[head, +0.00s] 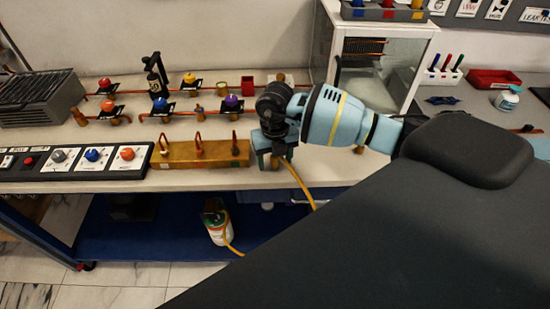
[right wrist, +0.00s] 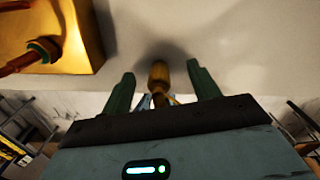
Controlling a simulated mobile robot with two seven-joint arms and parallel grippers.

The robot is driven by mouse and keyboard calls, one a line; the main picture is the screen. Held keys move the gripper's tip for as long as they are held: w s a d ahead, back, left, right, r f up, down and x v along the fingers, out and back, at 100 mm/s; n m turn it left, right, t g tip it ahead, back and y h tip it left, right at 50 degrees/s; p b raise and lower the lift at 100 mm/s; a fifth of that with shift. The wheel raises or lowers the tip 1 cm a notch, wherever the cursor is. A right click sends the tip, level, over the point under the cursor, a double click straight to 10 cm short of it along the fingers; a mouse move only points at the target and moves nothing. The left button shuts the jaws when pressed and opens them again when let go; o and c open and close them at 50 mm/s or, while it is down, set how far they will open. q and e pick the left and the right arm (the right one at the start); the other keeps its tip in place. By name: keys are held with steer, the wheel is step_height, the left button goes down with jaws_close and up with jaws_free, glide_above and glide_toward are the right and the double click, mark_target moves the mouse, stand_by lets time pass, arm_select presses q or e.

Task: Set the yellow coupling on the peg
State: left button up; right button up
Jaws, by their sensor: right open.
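My right gripper (head: 273,160) is at the bench's front edge, just right of the brass block (head: 200,155) with copper hooks. In the right wrist view its two green fingers (right wrist: 161,88) stand apart. A yellow-brown cylindrical piece (right wrist: 158,76) is between them, with gaps showing on both sides. I cannot tell whether this piece is the coupling or the peg. A yellow hose (head: 300,184) runs from beside the gripper down toward a white bottle (head: 217,226). A small yellow cylinder (head: 221,88) stands farther back on the bench. My left gripper is not in view.
The brass block (right wrist: 50,35) is close on the left in the right wrist view. A red cube (head: 248,84) and copper pipes with coloured valves (head: 190,80) stand behind. A glass-fronted cabinet (head: 375,60) is at the back right. A knob panel (head: 92,157) is at the left.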

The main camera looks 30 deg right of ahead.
steer(key=shift+r, duration=3.9)
